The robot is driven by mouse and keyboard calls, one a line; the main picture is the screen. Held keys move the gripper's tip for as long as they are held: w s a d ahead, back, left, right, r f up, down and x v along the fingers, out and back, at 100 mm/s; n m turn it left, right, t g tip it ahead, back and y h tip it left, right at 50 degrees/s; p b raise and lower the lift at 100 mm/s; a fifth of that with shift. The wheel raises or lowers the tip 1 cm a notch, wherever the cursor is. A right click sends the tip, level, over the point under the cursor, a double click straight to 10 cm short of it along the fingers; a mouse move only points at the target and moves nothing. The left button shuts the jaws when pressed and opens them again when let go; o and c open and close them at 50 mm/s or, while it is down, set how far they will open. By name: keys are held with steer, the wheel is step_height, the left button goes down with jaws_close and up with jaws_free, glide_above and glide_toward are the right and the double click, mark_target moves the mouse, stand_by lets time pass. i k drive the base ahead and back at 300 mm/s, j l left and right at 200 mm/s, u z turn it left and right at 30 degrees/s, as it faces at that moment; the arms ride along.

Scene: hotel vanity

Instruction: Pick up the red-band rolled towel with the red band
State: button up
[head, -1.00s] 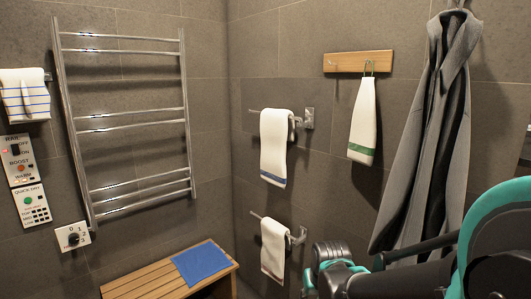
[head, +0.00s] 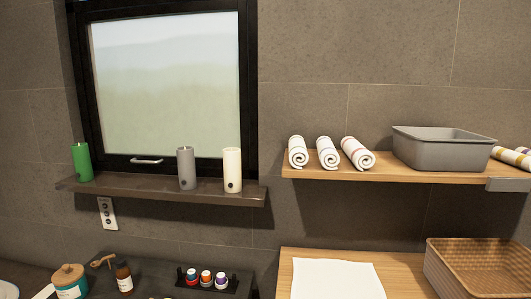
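Three white rolled towels lie side by side on a wooden wall shelf in the head view, spiral ends facing me: a left roll (head: 298,152), a middle roll (head: 327,153) and a right roll (head: 357,154). Each has thin coloured lines. Reddish lines seem to show on the right roll, but the bands are too small to tell surely which one is red. More rolls with yellowish and dark bands (head: 510,157) lie at the shelf's far right, partly cut off. My gripper is not in view.
A grey bin (head: 440,150) stands on the wooden shelf (head: 385,173) right of the three rolls. Below are a wooden surface (head: 300,262) with a white cloth (head: 336,280) and a wicker basket (head: 480,270). Candles (head: 187,168) stand on the dark window ledge (head: 130,194).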

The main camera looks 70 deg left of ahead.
mark_target(361, 158)
steer(key=l+u, duration=0.15)
steer(key=u, duration=1.8)
steer(key=k+j+u, duration=0.2)
steer(key=i+j, duration=0.05)
